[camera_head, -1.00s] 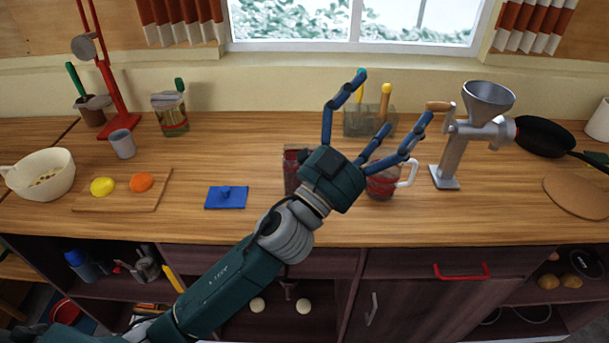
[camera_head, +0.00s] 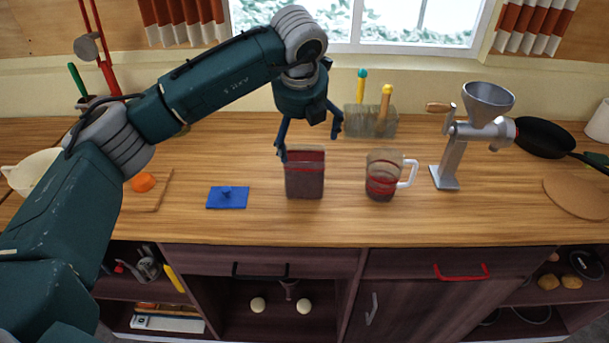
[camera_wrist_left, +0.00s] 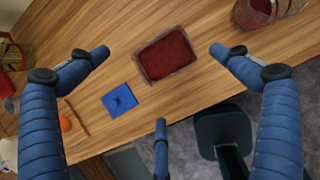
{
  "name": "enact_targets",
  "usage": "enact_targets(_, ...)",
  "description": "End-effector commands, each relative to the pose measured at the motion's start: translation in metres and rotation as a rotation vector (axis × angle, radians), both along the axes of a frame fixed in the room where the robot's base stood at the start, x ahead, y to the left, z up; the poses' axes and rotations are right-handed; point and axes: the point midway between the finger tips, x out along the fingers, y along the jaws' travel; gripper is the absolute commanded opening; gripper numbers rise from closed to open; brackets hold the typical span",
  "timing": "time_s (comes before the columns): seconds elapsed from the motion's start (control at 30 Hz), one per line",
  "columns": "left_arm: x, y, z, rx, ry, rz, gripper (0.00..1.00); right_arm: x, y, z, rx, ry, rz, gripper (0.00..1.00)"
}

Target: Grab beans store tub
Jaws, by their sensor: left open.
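The beans store tub (camera_head: 304,182) is a clear rectangular container of dark red beans. It stands upright and open-topped on the counter, and in the left wrist view it (camera_wrist_left: 168,56) shows from above between the spread fingers. My left gripper (camera_head: 309,143) points down just above the tub, open and empty. Its fingers look apart from the tub, though the near one overlaps the tub's rim in the head view. A blue lid with a knob (camera_head: 227,198) lies on the counter left of the tub. My right gripper is not in view.
A glass mug with red contents (camera_head: 382,178) stands right of the tub. A metal grinder (camera_head: 453,155) is farther right, and a block with coloured handles (camera_head: 371,121) is behind. A cutting board (camera_head: 148,197) lies left, partly hidden by my arm. The counter's front strip is clear.

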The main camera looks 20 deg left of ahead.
Motion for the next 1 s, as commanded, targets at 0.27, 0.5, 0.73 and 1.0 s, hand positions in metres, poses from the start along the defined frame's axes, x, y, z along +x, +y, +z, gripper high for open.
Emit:
enact_targets(0.27, 0.014, 0.002, -0.038, -0.002, 0.005, -0.004, 1.00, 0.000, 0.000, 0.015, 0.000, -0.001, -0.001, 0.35)
enact_targets(0.5, 0.021, 0.003, -0.056, -0.002, 0.008, -0.005, 1.00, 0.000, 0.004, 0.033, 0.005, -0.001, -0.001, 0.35)
enact_targets(0.73, 0.033, 0.004, -0.087, -0.003, 0.004, -0.005, 1.00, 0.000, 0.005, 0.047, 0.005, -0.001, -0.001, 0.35)
enact_targets(1.0, 0.035, 0.004, -0.092, -0.003, 0.002, -0.007, 1.00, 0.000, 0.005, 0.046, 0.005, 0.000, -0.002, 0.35)
